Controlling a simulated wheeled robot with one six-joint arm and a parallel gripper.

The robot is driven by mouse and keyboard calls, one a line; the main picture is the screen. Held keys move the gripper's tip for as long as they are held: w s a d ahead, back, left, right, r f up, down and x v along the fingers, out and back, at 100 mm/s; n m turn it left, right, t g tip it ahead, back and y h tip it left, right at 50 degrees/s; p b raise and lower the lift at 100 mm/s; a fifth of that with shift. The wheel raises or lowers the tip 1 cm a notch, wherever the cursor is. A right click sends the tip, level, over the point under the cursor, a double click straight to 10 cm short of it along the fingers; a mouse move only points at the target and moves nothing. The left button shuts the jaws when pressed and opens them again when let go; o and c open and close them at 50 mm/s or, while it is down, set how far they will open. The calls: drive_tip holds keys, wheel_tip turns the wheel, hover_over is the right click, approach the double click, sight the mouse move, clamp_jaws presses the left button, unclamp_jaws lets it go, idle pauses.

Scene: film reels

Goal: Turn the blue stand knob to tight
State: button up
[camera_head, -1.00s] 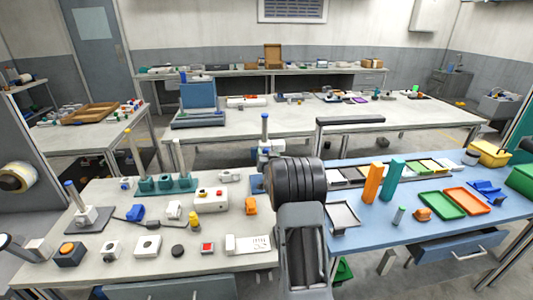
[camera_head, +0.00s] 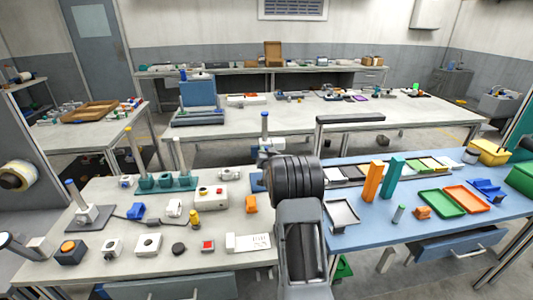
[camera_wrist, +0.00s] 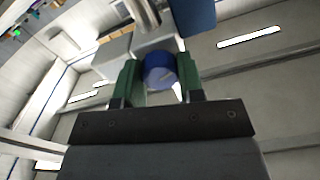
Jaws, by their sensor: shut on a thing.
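The blue knob (camera_wrist: 158,71) is a round blue cylinder with a paler end face in the wrist view. My gripper (camera_wrist: 157,82) has its green fingers on either side of it, shut on it. A grey metal fitting stands just behind the knob. In the head view, the stand (camera_head: 266,146) has an upright post with a blue tip and a pale clamp body, at the back edge of the near bench. My arm's dark wrist hides the knob and my fingertips there. Whether the knob is tight cannot be told.
A grey bench (camera_head: 130,269) with switches, buttons and small blocks lies left of my arm. A blue bench (camera_head: 375,222) with orange and teal uprights and trays lies right. Another blue-tipped stand (camera_head: 86,214) is at the far left.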

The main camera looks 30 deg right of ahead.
drive_tip(key=shift+f+m+b, duration=0.15)
drive_tip(key=shift+m+b, duration=0.15)
drive_tip(key=shift+b, duration=0.3)
drive_tip(key=shift+c, duration=0.3)
drive_tip(key=shift+m+b, duration=4.7)
drive_tip(key=shift+b, duration=0.2)
drive_tip(key=shift+m, duration=0.3)
drive_tip(key=o, duration=0.9)
drive_tip(key=b+v, duration=0.1)
drive_tip(key=v, duration=1.2)
drive_tip(key=shift+s+a+b, duration=0.15)
drive_tip(key=shift+s+b, duration=0.15)
drive_tip(key=shift+s, duration=0.05)
